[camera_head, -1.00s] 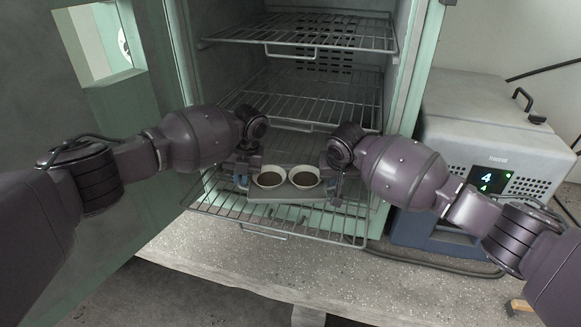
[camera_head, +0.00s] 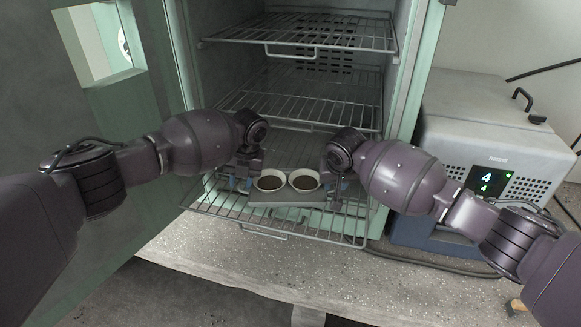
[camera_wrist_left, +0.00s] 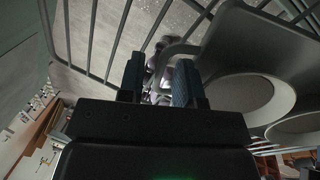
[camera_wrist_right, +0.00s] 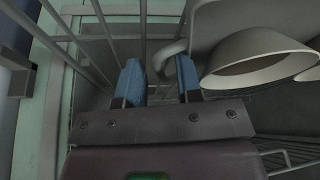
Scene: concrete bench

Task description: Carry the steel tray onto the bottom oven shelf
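The grey steel tray (camera_head: 287,199) sits low at the front of the bottom oven shelf (camera_head: 350,222) and appears to rest on its wires. It holds two white bowls with dark contents, a left bowl (camera_head: 270,181) and a right bowl (camera_head: 304,181). My left gripper (camera_head: 240,184) is at the tray's left end. In the left wrist view its blue-padded fingers (camera_wrist_left: 158,82) stand apart with the tray's handle between them. My right gripper (camera_head: 333,184) is at the right end. Its fingers (camera_wrist_right: 158,82) also stand apart around a handle (camera_wrist_right: 168,58).
The oven's middle shelf (camera_head: 300,104) and top shelf (camera_head: 310,30) are empty wire racks above. The open green door (camera_head: 120,180) is at left. A grey device (camera_head: 490,130) with a display stands at right. The concrete bench (camera_head: 230,262) is bare in front.

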